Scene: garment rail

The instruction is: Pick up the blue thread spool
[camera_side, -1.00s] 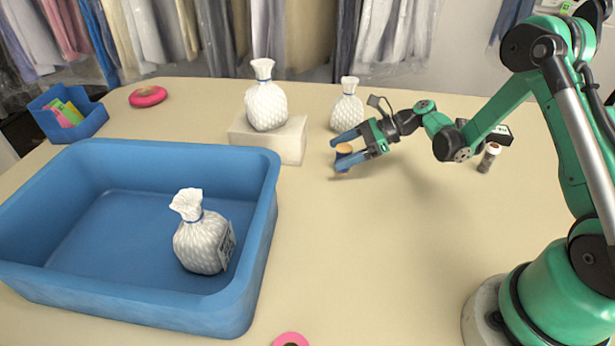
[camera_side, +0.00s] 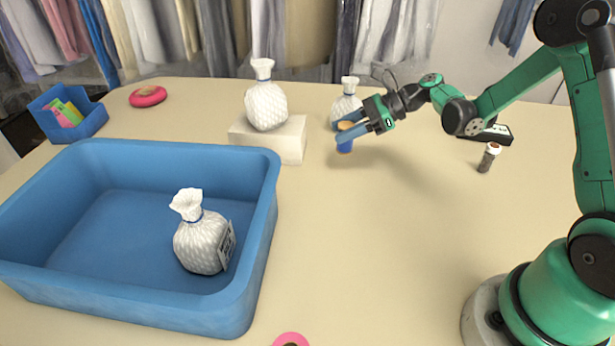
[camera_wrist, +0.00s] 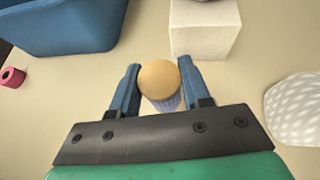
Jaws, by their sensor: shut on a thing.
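The blue thread spool (camera_side: 345,144) has an orange-tan top and blue thread below. My gripper (camera_side: 347,132) is shut on it, with one blue finger on each side, and holds it raised over the table. In the wrist view the spool (camera_wrist: 159,82) shows its round tan top between the two fingertips of my gripper (camera_wrist: 158,78), with a little blue thread below it. The spool looks upright. The far finger is partly hidden in the side view.
A white bag (camera_side: 347,104) stands close behind my gripper. Another bag (camera_side: 266,105) sits on a white block (camera_side: 268,139) to the left. A large blue bin (camera_side: 262,225) holds a third bag (camera_side: 202,240). The middle table is clear.

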